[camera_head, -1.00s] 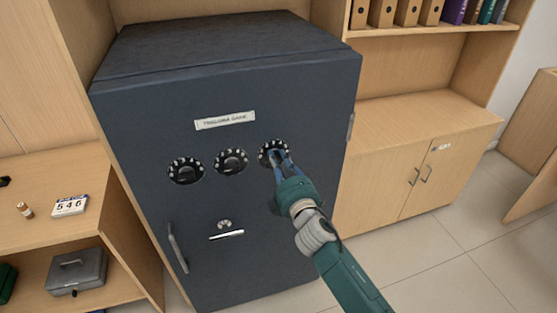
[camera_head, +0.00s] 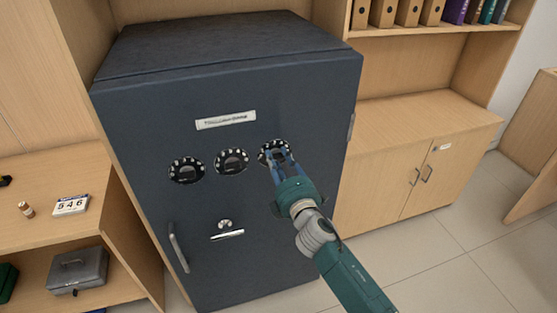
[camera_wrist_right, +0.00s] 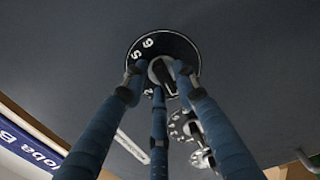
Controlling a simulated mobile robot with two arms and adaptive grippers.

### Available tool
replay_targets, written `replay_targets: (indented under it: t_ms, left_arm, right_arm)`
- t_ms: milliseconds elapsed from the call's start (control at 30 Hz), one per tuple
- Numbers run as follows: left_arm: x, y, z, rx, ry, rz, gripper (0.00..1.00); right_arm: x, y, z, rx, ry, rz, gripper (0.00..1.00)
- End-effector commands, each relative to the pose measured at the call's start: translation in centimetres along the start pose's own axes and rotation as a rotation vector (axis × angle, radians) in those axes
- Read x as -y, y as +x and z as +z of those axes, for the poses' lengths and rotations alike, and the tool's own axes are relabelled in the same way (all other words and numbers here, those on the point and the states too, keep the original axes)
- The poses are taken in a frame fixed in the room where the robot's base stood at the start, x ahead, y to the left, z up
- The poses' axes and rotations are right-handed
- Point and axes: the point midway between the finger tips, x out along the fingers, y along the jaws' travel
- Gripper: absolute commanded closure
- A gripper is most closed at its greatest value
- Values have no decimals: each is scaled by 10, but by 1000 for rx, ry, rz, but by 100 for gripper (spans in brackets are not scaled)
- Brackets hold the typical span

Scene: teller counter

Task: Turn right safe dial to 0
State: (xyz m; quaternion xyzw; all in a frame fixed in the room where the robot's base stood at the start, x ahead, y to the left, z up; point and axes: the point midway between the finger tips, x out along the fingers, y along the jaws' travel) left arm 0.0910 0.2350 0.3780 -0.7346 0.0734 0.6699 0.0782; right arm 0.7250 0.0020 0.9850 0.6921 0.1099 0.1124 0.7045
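The right safe dial (camera_head: 275,151) is the rightmost of three black dials on the front of the dark safe (camera_head: 300,220). My right gripper (camera_head: 278,161) is in front of it, its fingers covering the dial's lower part. In the right wrist view, the right dial's black ring (camera_wrist_right: 184,47) shows some white digits. Its central knob (camera_wrist_right: 166,72) lies between the spread fingertips of my right gripper (camera_wrist_right: 160,82). The fingers look apart from the knob, though contact is hard to judge. The full dial reading cannot be made out. My left gripper is not in view.
The middle dial (camera_head: 231,161) and left dial (camera_head: 186,170) sit beside the right one. Below are a keyhole knob (camera_head: 224,224), a bar (camera_head: 227,235) and a long handle (camera_head: 178,246). A wooden cabinet (camera_head: 385,190) stands at the safe's right.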

Motion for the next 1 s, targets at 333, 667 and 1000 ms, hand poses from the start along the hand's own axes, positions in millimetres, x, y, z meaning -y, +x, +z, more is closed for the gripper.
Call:
replay_targets:
  t_ms: [333, 667, 1000]
  left_arm:
    - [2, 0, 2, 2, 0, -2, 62]
    - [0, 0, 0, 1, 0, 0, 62]
    - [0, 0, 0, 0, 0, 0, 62]
  right_arm:
    - [1, -2, 0, 1, 2, -1, 62]
    - [2, -52, 0, 0, 2, -3, 62]
    - [1, -111, 0, 0, 2, -1, 62]
